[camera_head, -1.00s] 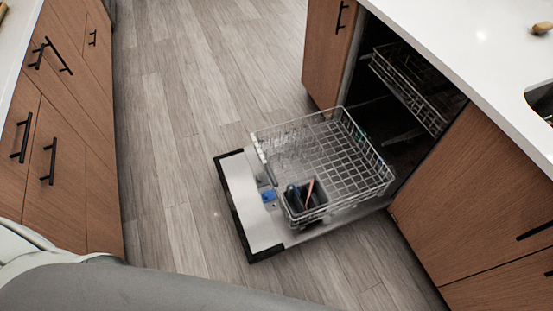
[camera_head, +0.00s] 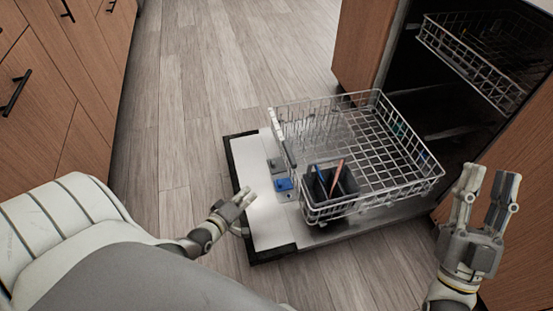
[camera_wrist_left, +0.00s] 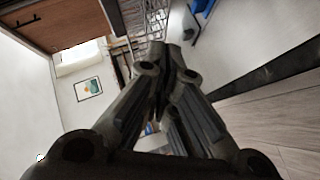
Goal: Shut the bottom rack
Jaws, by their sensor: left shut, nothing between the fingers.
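The bottom rack (camera_head: 390,150) is a grey wire basket pulled out over the lowered dishwasher door (camera_head: 262,215). A dark cutlery basket (camera_head: 333,188) with a few utensils sits at its near left corner. The rack's wires also show at the top of the left wrist view (camera_wrist_left: 150,18). My left gripper (camera_head: 243,196) is shut and empty, over the door's outer part, left of the rack and apart from it. Its closed fingers fill the middle of the left wrist view (camera_wrist_left: 163,55). My right gripper (camera_head: 487,180) is open and empty, right of the rack, by the cabinet.
The upper rack (camera_head: 475,60) sits inside the dishwasher, partly slid out. A blue detergent compartment (camera_head: 284,184) is on the door. Wooden cabinets (camera_head: 362,45) flank the dishwasher. The wooden floor (camera_head: 210,90) left of the door is clear.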

